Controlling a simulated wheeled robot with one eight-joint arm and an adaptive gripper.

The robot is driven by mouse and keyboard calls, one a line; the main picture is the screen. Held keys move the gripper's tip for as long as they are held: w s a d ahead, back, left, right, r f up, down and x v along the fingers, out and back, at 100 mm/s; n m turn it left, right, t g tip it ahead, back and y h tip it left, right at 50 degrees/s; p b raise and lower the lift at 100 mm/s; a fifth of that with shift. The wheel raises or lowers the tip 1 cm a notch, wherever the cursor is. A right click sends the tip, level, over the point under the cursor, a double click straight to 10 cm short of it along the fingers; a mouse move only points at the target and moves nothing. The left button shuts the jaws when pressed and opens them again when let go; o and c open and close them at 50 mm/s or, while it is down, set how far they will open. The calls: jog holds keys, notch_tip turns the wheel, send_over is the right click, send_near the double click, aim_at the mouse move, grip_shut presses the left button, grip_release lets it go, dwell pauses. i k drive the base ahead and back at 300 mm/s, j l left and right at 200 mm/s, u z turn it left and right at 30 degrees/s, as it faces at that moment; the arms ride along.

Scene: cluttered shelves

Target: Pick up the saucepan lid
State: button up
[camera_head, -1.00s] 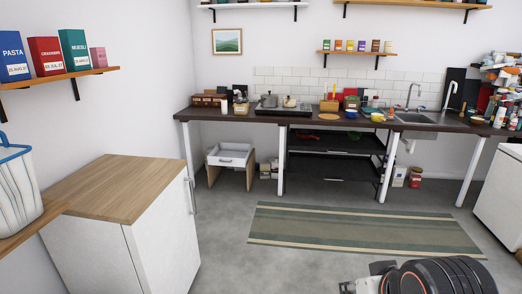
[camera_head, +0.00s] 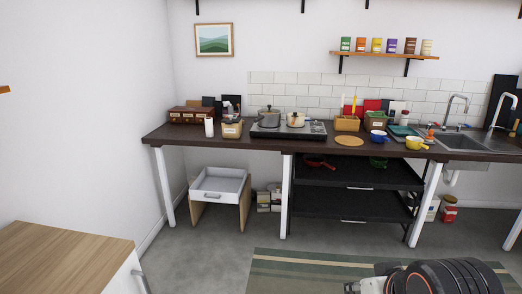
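A grey pot (camera_head: 270,116) stands on the left of the hob, with what looks like a lid on top. A smaller cream saucepan (camera_head: 296,120) stands to its right on the hob, and a knob-like shape shows above it. At this distance I cannot tell which of these tops is the saucepan lid. Part of my arm shows at the bottom right, far in front of the counter. My gripper cannot be made out, so I cannot see its fingers.
The black hob (camera_head: 287,132) sits on a long dark counter (camera_head: 222,141). Utensil box (camera_head: 347,124), round board (camera_head: 349,141), blue cup (camera_head: 378,137) and yellow cup (camera_head: 414,143) stand to its right. A wooden-topped cabinet (camera_head: 62,258) is at lower left. A striped rug (camera_head: 300,272) lies on open floor.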

aim_at(269, 111)
jog(key=i, duration=2.1)
jog(key=i+l+u, duration=0.2)
jog(key=i, duration=0.35)
jog(key=i+l+u, duration=0.2)
jog(key=i, duration=0.3)
jog(key=i+l+u, duration=0.2)
jog(key=i, duration=0.35)
jog(key=i+j+u, duration=0.1)
jog(key=u, duration=0.15)
